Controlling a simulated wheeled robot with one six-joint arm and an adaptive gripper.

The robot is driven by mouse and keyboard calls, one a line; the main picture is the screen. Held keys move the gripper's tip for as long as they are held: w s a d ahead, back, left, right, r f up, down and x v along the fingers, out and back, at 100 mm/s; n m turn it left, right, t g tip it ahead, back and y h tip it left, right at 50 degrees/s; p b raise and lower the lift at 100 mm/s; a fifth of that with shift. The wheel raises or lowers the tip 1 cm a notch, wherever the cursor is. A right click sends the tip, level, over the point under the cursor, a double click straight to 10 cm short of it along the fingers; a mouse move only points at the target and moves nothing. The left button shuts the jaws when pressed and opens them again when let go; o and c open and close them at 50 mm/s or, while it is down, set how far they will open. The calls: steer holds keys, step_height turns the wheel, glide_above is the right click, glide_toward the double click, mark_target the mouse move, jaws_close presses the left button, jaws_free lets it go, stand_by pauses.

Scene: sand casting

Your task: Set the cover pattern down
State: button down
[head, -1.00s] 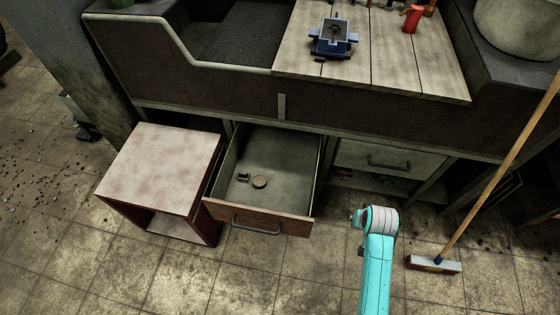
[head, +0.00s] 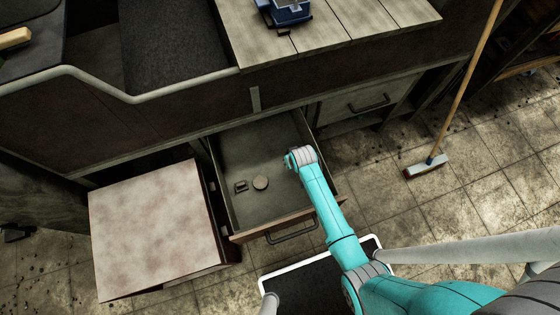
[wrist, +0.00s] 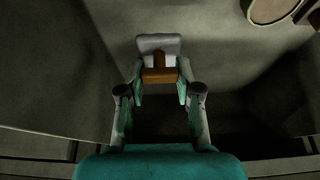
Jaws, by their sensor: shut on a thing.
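The cover pattern (wrist: 159,75), a small piece with a brown block and a pale grey part, sits between the fingers of my gripper (wrist: 160,88) in the wrist view. My gripper is shut on it. Below it is the grey inside of the open drawer (head: 240,135). In the head view my arm's end hangs over the drawer's right side, and the gripper and held piece are hidden beneath it. I cannot tell whether the piece touches the drawer floor.
A round tan disc (head: 261,183) and a small dark item (head: 241,187) lie in the drawer, left of my arm. A broom (head: 427,166) leans at the right. A blue device (head: 285,12) is on the bench.

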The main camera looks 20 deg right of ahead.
steer(key=shift+f, duration=3.55)
steer(key=shift+f, duration=0.1)
steer(key=c, duration=0.8)
jaws_free()
steer(key=v, duration=1.2)
